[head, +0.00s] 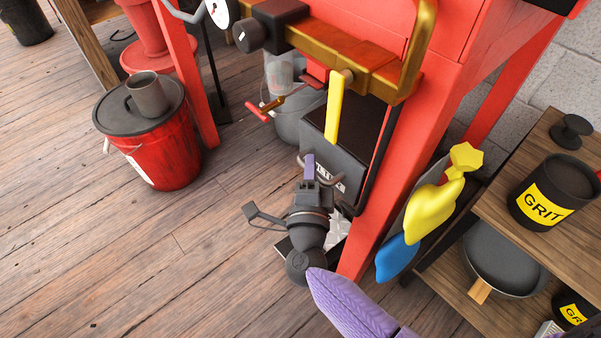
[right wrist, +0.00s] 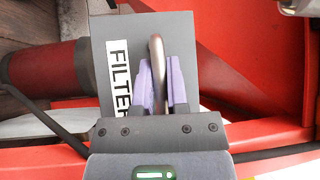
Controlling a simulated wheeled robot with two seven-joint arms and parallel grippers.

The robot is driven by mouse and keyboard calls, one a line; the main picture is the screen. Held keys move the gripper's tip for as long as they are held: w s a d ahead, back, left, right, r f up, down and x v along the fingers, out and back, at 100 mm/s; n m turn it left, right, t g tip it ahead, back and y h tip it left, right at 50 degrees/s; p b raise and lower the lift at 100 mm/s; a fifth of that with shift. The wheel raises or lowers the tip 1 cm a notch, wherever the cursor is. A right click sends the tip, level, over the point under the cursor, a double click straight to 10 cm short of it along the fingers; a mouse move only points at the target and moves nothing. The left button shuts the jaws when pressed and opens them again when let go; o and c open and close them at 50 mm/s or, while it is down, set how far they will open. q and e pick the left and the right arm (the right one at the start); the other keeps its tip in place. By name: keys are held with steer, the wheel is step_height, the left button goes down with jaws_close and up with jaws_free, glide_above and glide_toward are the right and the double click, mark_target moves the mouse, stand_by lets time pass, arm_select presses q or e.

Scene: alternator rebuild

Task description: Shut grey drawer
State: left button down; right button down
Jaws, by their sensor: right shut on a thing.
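The grey drawer (head: 318,143) hangs low under the red bench, with a dark area showing behind its front panel. Its front has a white label, which reads FILTER in the right wrist view (right wrist: 117,75), and a curved metal handle (right wrist: 157,62). My right gripper (head: 309,168) is at this front, its purple fingers closed around the handle. In the right wrist view the fingers (right wrist: 161,85) sit on both sides of the handle bar. The gripper body hides part of the label and front. My left gripper is not in view.
A red bench leg (head: 387,190) stands just right of the drawer. A red bucket (head: 172,145) with a mug stands left. The wooden floor between is clear.

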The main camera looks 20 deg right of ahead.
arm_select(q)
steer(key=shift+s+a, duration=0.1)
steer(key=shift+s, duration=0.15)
arm_select(e)
steer(key=shift+w+d, duration=0.15)
steer(key=shift+d, duration=0.2)
steer(key=c, duration=0.7)
jaws_free()
steer(key=shift+d, duration=0.1)
steer(key=shift+o, duration=0.2)
arm_select(q)
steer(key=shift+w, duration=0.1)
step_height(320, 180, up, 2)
steer(key=p, duration=0.3)
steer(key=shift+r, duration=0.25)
arm_select(e)
steer(key=v, duration=1)
steer(key=shift+f, duration=0.1)
